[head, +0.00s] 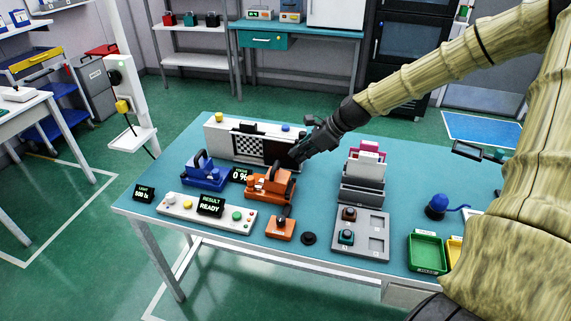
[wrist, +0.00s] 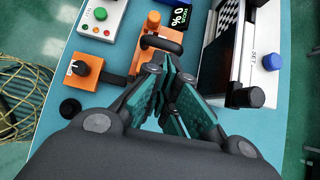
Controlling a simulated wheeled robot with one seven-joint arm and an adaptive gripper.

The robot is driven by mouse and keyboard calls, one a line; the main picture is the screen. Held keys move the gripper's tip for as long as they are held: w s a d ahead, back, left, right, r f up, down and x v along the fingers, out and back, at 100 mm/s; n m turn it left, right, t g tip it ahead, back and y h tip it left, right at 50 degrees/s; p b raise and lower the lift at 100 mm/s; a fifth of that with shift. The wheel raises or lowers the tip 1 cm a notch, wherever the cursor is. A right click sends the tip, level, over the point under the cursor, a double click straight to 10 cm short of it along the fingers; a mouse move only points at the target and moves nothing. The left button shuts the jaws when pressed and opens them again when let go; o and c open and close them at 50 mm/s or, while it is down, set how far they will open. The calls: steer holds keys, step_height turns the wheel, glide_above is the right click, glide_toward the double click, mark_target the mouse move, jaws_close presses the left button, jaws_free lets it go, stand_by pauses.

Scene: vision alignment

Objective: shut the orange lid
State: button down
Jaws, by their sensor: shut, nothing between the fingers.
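The orange fixture with the orange lid (head: 270,184) sits mid-table in the head view, right of a blue fixture (head: 206,176) of similar form. In the wrist view its orange part (wrist: 148,28) and a black handle loop (wrist: 163,42) show just beyond my fingertips. I cannot tell how far the lid stands open. My gripper (head: 297,155) is shut and empty, above and behind the orange fixture, near the white panel. In the wrist view my fingers (wrist: 158,66) hide part of the fixture. I cannot tell whether they touch the handle.
A white panel with a checkerboard (head: 247,145) stands behind. A control box with a RESULT display (head: 210,204) and an orange knob box (head: 280,228) are in front. Grey upright plates (head: 362,182) and a grey tray (head: 375,221) stand to the right.

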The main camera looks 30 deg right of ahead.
steer(key=p, duration=0.1)
glide_above(281, 176)
steer(key=s+d, duration=0.1)
steer(key=shift+s+f, duration=0.1)
steer(key=shift+f, duration=2.4)
steer(key=shift+p, duration=0.35)
steer(key=shift+w+a+g+p, duration=0.15)
steer(key=shift+w+g+p, duration=0.15)
steer(key=shift+w+a+h+p, duration=0.1)
steer(key=shift+a+h+p, duration=0.05)
steer(key=shift+h+p, duration=0.2)
steer(key=shift+w+a+f+g+p, duration=0.2)
steer(key=shift+w+g+p, duration=0.05)
steer(key=shift+g+p, duration=0.15)
steer(key=shift+r, duration=0.1)
